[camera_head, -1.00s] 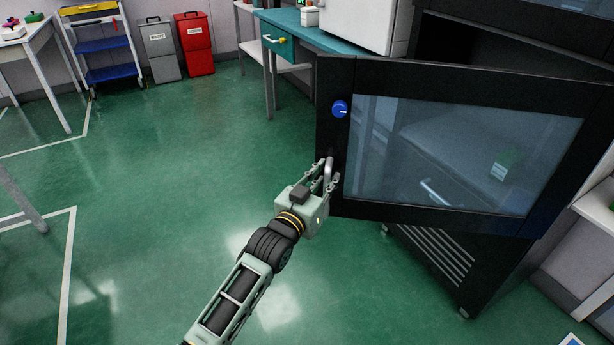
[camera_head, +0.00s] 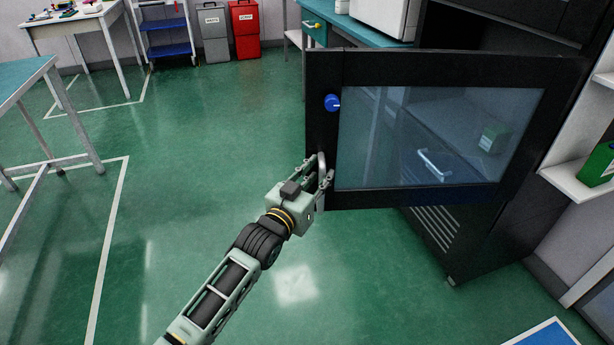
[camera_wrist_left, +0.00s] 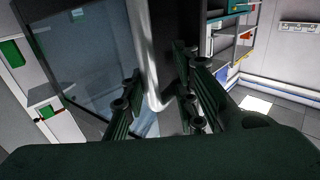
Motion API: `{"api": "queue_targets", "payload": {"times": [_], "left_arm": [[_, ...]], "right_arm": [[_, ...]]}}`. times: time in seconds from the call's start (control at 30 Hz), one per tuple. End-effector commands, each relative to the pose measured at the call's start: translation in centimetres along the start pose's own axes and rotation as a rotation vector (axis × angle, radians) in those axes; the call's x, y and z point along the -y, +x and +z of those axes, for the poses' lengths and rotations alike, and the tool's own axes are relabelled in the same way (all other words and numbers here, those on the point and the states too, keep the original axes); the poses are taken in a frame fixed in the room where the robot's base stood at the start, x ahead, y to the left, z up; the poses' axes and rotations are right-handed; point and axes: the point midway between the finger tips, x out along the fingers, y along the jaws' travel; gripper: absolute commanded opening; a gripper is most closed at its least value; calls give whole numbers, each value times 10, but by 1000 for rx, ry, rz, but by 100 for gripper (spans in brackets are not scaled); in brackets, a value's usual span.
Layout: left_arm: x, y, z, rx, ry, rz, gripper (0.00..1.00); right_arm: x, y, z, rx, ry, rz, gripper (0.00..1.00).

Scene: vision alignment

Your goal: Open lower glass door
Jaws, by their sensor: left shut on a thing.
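The lower glass door (camera_head: 322,75) has a black frame and a clear pane, and it stands swung open from the black cabinet (camera_head: 470,235). A blue round knob (camera_head: 332,103) sits on its left frame. Below it is a metal handle (camera_head: 321,167). My left gripper (camera_head: 318,179) is shut on this handle. In the left wrist view the handle (camera_wrist_left: 158,85) runs between the fingers (camera_wrist_left: 160,98), with the glass pane (camera_wrist_left: 90,65) at the left. A second metal handle (camera_head: 434,166) and a green-and-white box (camera_head: 492,137) show through the glass. My right gripper is not in view.
A teal bench (camera_head: 352,30) stands behind the door. Grey (camera_head: 213,35) and red (camera_head: 245,32) bins are at the back. A teal-topped table (camera_head: 25,75) is at the left, and a white shelf (camera_head: 580,188) at the right. The green floor between is open.

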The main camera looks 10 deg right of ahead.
Motion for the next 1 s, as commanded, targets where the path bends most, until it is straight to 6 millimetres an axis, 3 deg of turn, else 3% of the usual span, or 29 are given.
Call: {"api": "queue_targets", "payload": {"times": [0.03,0.47,0.5,0.53,1.0], "left_arm": [[-13,3,-5,-9,9,21,0],[-16,3,-5,-11,8,27,0],[-16,3,-5,-11,8,27,29],[-16,3,-5,-11,8,27,32],[-15,3,-5,-11,3,27,32]], "right_arm": [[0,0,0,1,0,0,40],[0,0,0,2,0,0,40],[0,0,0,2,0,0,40],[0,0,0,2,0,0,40],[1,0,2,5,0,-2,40]]}}
